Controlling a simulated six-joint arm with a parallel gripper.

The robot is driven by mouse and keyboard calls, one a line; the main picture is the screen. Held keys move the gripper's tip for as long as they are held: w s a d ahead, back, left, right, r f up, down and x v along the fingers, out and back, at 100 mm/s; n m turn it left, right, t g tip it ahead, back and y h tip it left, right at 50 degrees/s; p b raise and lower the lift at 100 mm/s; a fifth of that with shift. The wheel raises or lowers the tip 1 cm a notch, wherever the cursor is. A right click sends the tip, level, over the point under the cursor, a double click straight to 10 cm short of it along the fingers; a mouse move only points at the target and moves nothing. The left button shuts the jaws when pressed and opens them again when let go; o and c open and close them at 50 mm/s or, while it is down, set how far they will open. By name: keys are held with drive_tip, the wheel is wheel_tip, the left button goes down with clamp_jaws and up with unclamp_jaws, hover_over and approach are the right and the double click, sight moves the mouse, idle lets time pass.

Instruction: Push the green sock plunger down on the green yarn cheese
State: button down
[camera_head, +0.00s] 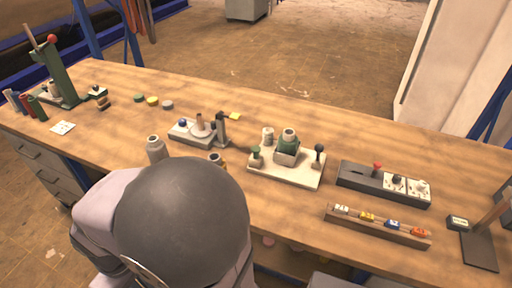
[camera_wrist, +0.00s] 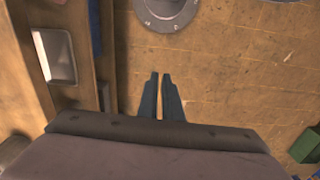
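A green piece with a pale ring top (camera_head: 288,140) sits in a square holder on a pale board (camera_head: 260,173) at the middle of the bench. It looks like the green yarn cheese in its fixture. A small green-topped piece (camera_head: 256,154) stands at the board's left edge; I cannot tell whether it is the sock plunger. A black-knobbed lever (camera_head: 319,156) stands at the right edge. My gripper (camera_wrist: 161,74) shows only in the wrist view, over the floor and away from these objects. Its fingers are slightly apart, with nothing between them.
A grey fixture with a cone (camera_head: 199,128) stands left of the board; a dark block with a red knob (camera_head: 377,168) and a rack (camera_head: 375,228) stand right. My arm covers the near bench edge. A drawer unit (camera_wrist: 57,55) and a round grey base (camera_wrist: 167,12) show in the wrist view.

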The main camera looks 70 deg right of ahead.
drive_tip(key=s+d+r+m+y+p, duration=0.15)
drive_tip(key=s+d+m+p, duration=0.3)
drive_tip(key=d, duration=0.75)
drive_tip(key=s+d+r+m+p, duration=0.2)
drive_tip(key=s+d+m+p, duration=0.3)
drive_tip(key=d, duration=0.8)
drive_tip(key=s+d+r+m+p, duration=0.1)
drive_tip(key=s+d+m+p, duration=0.4)
drive_tip(key=d, duration=0.7)
drive_tip(key=w+d+r+n, duration=0.2)
drive_tip(key=d+r+n, duration=0.2)
drive_tip(key=d+n, duration=0.2)
drive_tip(key=w+d+r+n+t+h, duration=0.1)
drive_tip(key=w+d+r+n, duration=0.2)
drive_tip(key=d+n, duration=0.4)
drive_tip(key=shift+w+d+r+n+p, duration=0.15)
drive_tip(key=shift+w+r+n+p, duration=0.2)
drive_tip(key=shift+r+n, duration=0.95)
drive_tip(key=shift+f+n, duration=0.4)
drive_tip(key=shift+n, duration=0.05)
